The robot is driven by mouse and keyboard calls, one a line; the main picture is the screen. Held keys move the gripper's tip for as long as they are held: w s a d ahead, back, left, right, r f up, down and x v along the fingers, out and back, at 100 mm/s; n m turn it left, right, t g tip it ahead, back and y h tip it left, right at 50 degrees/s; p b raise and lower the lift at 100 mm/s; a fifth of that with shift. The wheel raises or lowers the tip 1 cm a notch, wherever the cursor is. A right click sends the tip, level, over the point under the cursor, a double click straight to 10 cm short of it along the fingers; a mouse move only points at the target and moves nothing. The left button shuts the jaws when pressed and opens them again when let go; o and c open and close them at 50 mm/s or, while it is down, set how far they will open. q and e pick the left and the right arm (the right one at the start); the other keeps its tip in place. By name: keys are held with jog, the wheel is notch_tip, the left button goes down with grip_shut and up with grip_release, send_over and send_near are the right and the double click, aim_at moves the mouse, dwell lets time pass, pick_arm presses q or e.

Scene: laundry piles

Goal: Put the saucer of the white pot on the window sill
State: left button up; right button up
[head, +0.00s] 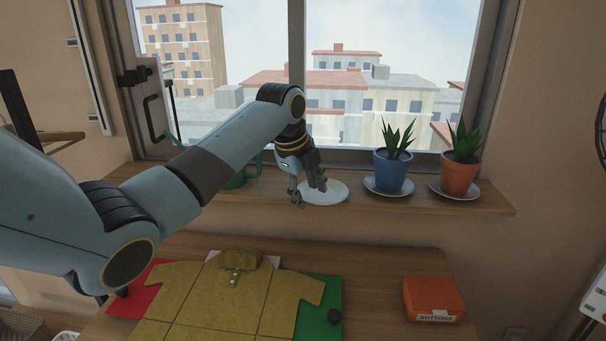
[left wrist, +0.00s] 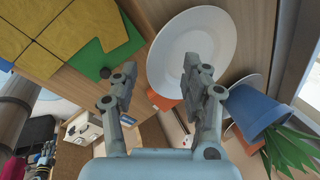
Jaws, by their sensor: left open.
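A white saucer (head: 334,194) lies empty on the wooden window sill (head: 405,202), left of the blue pot. It shows large in the left wrist view (left wrist: 192,42). My left gripper (head: 310,194) is open and empty, just at the saucer's left side. In the left wrist view one finger of the gripper (left wrist: 159,71) overlaps the saucer and the other is outside its rim. I cannot tell whether a finger touches it. No white pot shows in either view.
A blue pot (head: 391,175) and a terracotta pot (head: 458,177), both with plants, stand on saucers to the right. A green can (head: 236,178) stands left, partly behind my arm.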

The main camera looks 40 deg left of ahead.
pick_arm(q)
jog(key=shift+x, duration=0.8)
grip_shut()
jog(key=shift+s, duration=0.1)
